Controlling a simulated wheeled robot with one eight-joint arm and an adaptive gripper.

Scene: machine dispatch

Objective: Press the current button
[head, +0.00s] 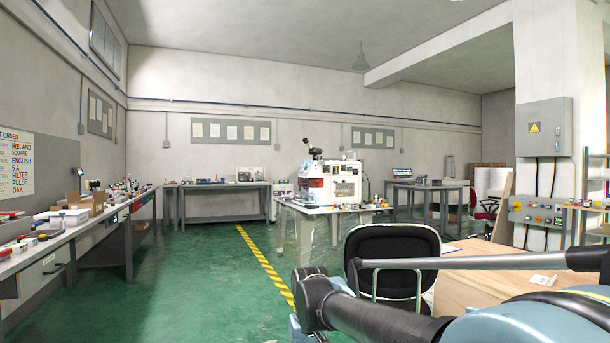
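A grey control panel (537,212) with several small coloured buttons is on the pillar at the right, below a grey electrical box. Green, red, orange and yellow spots show on it. Any labels on it are too small to read, so I cannot tell which button is the current one. My arm crosses the lower right of the picture, well in front of the panel. My gripper's fingers do not show.
A black chair (392,262) and a wooden desk (492,270) stand between me and the panel. The grey electrical box (543,128) bears a yellow warning sign. A white machine (331,181) stands mid-room. A wall sign (17,165) lists words. Green floor (205,275) is clear at centre-left.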

